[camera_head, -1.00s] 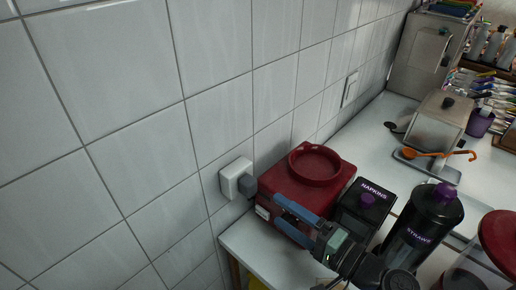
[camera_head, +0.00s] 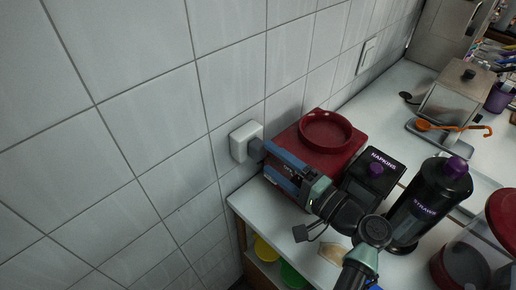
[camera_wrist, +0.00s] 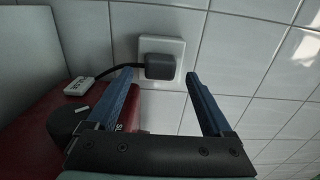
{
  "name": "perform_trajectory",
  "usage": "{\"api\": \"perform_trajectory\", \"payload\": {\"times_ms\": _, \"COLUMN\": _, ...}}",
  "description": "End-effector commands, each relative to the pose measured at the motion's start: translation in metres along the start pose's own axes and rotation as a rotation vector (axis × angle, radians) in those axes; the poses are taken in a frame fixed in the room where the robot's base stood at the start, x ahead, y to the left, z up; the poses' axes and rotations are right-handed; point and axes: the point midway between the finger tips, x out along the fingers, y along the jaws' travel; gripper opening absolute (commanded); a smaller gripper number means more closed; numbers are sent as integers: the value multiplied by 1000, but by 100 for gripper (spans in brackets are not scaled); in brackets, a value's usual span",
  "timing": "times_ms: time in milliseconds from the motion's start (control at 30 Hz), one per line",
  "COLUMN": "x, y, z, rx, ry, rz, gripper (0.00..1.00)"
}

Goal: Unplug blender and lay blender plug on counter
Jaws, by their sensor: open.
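The dark grey plug (camera_wrist: 160,66) sits in the white wall socket (camera_wrist: 178,46), and its black cord runs left from it. In the head view the plug (camera_head: 257,149) shows as a small dark block on the socket (camera_head: 244,137). My gripper (camera_wrist: 158,76) is open. Its two blue fingers stand to the left and right of the plug in the wrist view, with a clear gap on the right. I cannot tell if the left finger touches the cord. A red appliance (camera_head: 345,153) with a round raised rim stands on the counter (camera_head: 251,205) beside the plug.
A black napkin box (camera_head: 383,160) and a dark straw holder (camera_head: 430,195) stand right of my gripper. The tiled wall is close on the left. Some counter is bare at the front left.

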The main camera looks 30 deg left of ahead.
Motion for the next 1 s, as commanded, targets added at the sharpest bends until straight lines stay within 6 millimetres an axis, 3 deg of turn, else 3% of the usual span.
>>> {"api": "perform_trajectory", "payload": {"times_ms": 133, "x": 20, "y": 1, "z": 1, "rx": -1, "ry": -3, "rz": 0, "gripper": 85}}
{"api": "perform_trajectory", "payload": {"times_ms": 333, "x": 34, "y": 1, "z": 0, "rx": -1, "ry": -2, "rz": 0, "gripper": 85}}
{"api": "perform_trajectory", "payload": {"times_ms": 1000, "x": 36, "y": 0, "z": 0, "rx": -1, "ry": 0, "rz": 0, "gripper": 85}}
